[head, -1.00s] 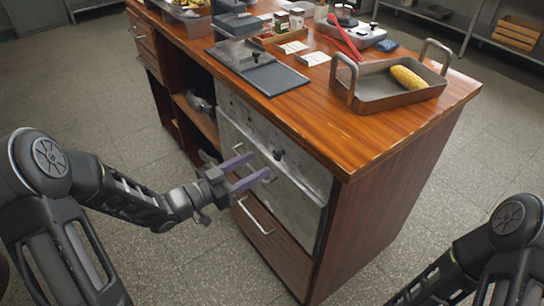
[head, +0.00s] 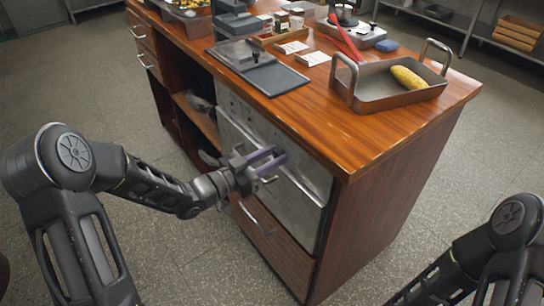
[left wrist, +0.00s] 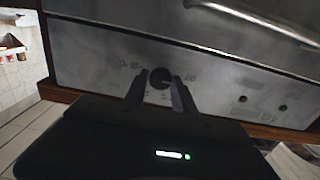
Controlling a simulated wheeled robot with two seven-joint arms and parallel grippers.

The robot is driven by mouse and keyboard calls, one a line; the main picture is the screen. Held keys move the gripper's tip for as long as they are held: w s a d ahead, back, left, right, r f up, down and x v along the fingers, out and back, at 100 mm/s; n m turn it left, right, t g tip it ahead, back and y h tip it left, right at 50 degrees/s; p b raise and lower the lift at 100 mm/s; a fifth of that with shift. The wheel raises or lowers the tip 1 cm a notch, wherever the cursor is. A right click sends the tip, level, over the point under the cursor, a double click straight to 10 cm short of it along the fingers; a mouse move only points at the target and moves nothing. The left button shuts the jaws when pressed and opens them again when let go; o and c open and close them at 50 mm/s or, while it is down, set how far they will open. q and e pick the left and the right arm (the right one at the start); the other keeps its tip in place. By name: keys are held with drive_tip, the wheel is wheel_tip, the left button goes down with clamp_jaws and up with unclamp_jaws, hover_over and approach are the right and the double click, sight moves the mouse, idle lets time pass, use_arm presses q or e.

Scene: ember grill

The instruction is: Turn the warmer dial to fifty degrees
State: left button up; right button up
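The warmer is the grey metal front (head: 300,190) set into the wooden counter's side. Its dial (left wrist: 160,78) is a dark round knob with faint markings around it on the panel, seen in the left wrist view. In the head view my gripper hides the dial. My left gripper (head: 279,154) is at the panel. In the left wrist view its two fingers (left wrist: 158,80) stand apart on either side of the dial. I cannot tell whether they touch it. The dial's setting is too small to read. My right gripper is out of view.
A bar handle (left wrist: 250,18) crosses the warmer's front. A drawer handle (head: 255,219) sits lower. Small red and green spots (left wrist: 283,107) show on the panel. On the counter (head: 330,125) stand a metal pan (head: 385,98) with corn and a grey tray (head: 273,80).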

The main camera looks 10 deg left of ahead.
use_arm(q)
clamp_jaws()
drive_tip(key=shift+f+m+b, duration=0.15)
drive_tip(key=shift+m+b, duration=0.45)
drive_tip(key=shift+b, duration=0.45)
drive_tip(key=shift+s+d+f+m+b, duration=0.1)
drive_tip(key=shift+m+b, duration=5.55)
drive_tip(key=shift+b, duration=1.25)
drive_tip(key=shift+d+f+m+b, duration=0.1)
drive_tip(key=shift+m+b, duration=5.55)
drive_tip(key=shift+b, duration=1.25)
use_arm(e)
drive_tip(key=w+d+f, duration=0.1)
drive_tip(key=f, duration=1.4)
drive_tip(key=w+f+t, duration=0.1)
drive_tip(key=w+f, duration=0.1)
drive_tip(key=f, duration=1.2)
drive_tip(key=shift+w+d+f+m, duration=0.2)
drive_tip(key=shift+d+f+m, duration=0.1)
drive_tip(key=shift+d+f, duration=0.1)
